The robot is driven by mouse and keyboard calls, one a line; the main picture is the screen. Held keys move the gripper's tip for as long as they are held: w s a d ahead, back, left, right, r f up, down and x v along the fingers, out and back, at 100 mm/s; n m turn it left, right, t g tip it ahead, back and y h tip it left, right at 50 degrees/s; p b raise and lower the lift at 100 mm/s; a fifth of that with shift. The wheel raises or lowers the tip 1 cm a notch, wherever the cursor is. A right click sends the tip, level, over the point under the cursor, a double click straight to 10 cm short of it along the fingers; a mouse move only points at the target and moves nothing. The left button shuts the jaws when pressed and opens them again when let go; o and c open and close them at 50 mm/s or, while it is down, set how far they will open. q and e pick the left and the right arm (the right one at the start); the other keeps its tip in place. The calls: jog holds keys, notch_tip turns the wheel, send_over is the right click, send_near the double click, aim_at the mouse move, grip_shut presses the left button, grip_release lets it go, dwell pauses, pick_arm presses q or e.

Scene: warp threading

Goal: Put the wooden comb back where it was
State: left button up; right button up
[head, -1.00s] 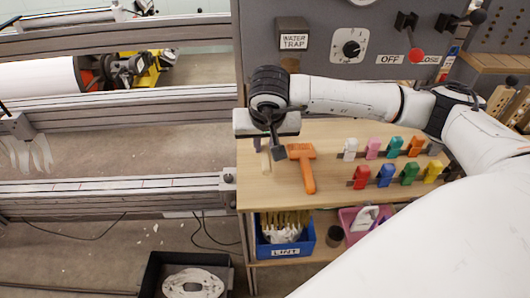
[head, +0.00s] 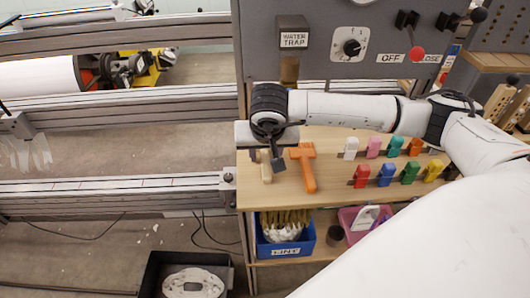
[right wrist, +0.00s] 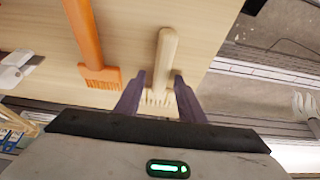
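The wooden comb (head: 265,170) is pale and lies on the wooden table (head: 345,195) near its left edge, left of the orange brush (head: 304,166). In the right wrist view, the comb's handle (right wrist: 167,52) points away from the gripper and its toothed end is nearest. My right gripper (head: 271,160) hangs over the comb and partly hides it. In the right wrist view its two dark fingers (right wrist: 160,88) stand apart on either side of the comb's toothed end; small gaps show and no firm grip is visible. My left gripper is not in view.
Several coloured clips (head: 386,174) stand in two rows right of the brush. A grey panel (head: 335,15) rises behind the table. A blue bin (head: 285,246) sits on the shelf below. Loom beams (head: 120,188) lie left, past the table edge.

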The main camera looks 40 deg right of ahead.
jog(key=shift+r+p, duration=0.3)
jog(key=v, duration=1.2)
jog(key=shift+f, duration=0.15)
